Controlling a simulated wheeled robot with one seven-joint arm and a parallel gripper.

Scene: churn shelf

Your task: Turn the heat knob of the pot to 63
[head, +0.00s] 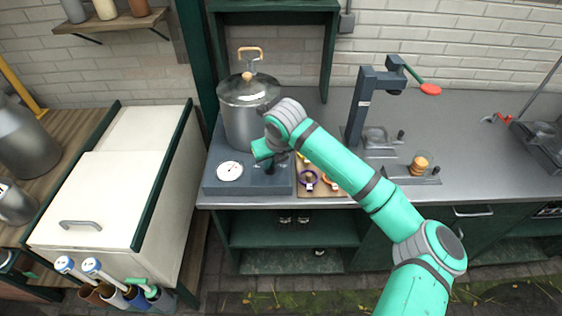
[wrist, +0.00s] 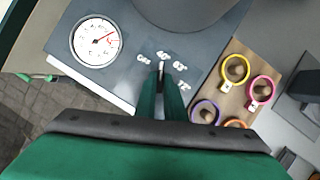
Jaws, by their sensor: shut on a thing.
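The steel pot (head: 240,125) with a lid and wooden handle stands on a grey heater base (head: 212,187). A round white dial (head: 230,171) is on the base's front left; it shows large in the wrist view (wrist: 96,42), its red needle toward the upper right. White number marks (wrist: 180,66) sit in an arc beyond my fingertips; they are small and blurred, one looking like 63. My gripper (wrist: 162,78) points down at the base, right of the dial, its fingers close together on the heat knob. The knob is mostly hidden; a thin light strip shows between the fingertips.
A wooden board (wrist: 230,75) with several coloured rings (wrist: 236,68) lies just right of the base. A dark stand (head: 358,110) with a red-tipped lever is further right. The counter at far right is mostly clear.

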